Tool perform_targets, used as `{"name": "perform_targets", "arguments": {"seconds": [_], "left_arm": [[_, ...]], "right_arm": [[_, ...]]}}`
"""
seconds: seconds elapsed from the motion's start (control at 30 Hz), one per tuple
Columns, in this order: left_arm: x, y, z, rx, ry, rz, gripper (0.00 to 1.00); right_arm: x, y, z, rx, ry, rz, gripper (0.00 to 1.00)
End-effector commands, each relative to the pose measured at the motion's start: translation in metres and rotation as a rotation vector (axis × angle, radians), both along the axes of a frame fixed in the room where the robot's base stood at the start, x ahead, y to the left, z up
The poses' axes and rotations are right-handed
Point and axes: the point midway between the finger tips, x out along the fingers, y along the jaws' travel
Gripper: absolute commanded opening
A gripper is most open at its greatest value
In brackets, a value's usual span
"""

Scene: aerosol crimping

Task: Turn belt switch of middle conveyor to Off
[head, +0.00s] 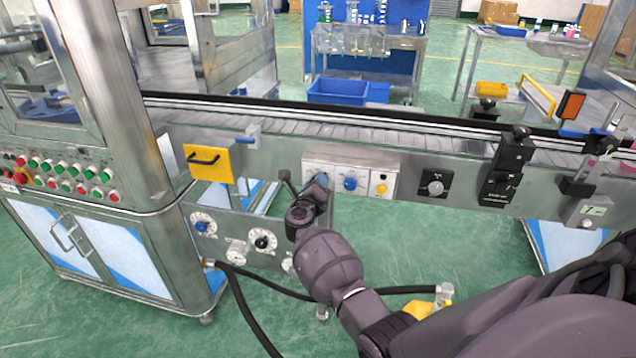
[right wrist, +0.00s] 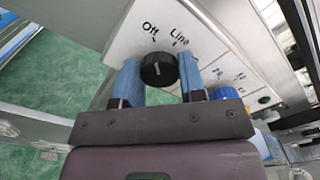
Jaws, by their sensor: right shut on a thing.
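The belt switch is a black round knob (right wrist: 158,69) on a white panel, with the labels "Off" and "Line" above it in the right wrist view. A pale mark shows on its face; I cannot tell exactly which label it lines up with. My right gripper (right wrist: 157,80) has its blue fingers on both sides of the knob, shut on it. In the head view the right gripper (head: 305,186) is at the left end of the white panel (head: 365,169) on the conveyor (head: 290,123) side and hides the switch. My left gripper is not in view.
A blue knob (head: 350,184) and a yellow knob (head: 381,189) sit right of the switch. A black dial (head: 435,187) is further right. A yellow plate (head: 208,164) hangs to the left. A lower panel with dials (head: 262,241) lies below, near black hoses.

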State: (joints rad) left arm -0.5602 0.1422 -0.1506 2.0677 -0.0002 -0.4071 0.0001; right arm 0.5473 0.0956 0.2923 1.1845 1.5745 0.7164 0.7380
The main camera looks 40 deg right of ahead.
Motion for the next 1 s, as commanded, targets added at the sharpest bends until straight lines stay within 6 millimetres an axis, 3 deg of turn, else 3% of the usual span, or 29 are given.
{"name": "perform_targets", "arguments": {"seconds": [0.67,0.7,0.8,0.87,1.0], "left_arm": [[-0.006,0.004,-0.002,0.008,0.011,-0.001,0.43],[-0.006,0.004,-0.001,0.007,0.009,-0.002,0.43],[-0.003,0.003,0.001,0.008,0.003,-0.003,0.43],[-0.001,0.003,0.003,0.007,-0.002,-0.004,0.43],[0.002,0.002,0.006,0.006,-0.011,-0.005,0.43]], "right_arm": [[0.000,0.000,-0.001,-0.043,0.051,0.001,0.14],[0.000,0.000,-0.001,-0.042,0.051,0.001,0.40],[0.000,0.000,-0.001,-0.043,0.050,0.000,0.56],[0.000,0.000,-0.001,-0.042,0.049,0.000,0.63],[0.000,0.000,0.000,-0.042,0.049,0.000,0.63]]}}
